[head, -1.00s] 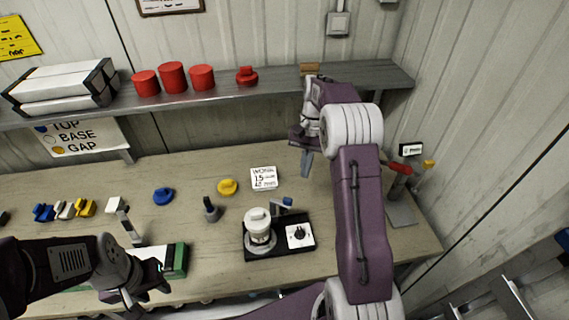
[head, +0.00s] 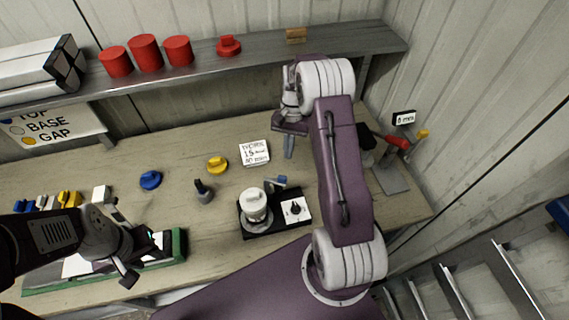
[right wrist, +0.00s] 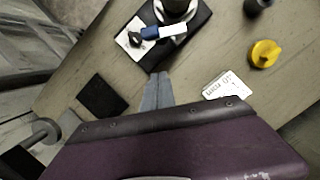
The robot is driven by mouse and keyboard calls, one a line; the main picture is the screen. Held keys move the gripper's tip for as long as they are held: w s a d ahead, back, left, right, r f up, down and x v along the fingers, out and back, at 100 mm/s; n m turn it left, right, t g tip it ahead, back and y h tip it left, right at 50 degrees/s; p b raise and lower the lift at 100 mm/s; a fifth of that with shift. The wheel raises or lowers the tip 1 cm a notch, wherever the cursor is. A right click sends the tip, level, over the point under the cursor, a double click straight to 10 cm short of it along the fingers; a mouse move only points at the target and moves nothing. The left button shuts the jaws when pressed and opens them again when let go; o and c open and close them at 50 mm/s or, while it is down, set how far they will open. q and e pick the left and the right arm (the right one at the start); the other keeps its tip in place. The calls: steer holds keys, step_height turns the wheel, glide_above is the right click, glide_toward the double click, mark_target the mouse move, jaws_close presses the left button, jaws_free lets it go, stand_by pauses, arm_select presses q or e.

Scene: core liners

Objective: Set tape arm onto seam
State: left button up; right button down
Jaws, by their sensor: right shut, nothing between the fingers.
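A black-based device (head: 262,231) stands on the bench. It carries a white cylinder (head: 254,203), a white panel with a black knob (head: 294,208) and a small blue-ended arm (head: 277,181) beside the cylinder. In the right wrist view the blue and white arm (right wrist: 165,31) sticks out past the cylinder. Which line is the seam I cannot tell. My right gripper (head: 288,147) is shut and empty, above the bench behind the device; its grey fingers show in the right wrist view (right wrist: 158,88). My left gripper (head: 140,258) looks open over the green-edged board.
A white label card (head: 254,153), yellow knob (head: 217,165), blue knob (head: 150,180) and dark upright tool (head: 203,192) stand around the device. The green-edged board (head: 178,245) lies at left. A shelf (head: 270,52) with red cylinders overhangs the back.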

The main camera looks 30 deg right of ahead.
mark_target(275, 184)
steer(key=s+a+f+p, duration=0.1)
steer(key=s, duration=0.1)
steer(key=s+a+f+p, duration=0.1)
steer(key=a, duration=0.1)
steer(key=shift+s+a+f, duration=0.1)
steer(key=shift+s+f, duration=0.05)
steer(key=shift+s, duration=0.25)
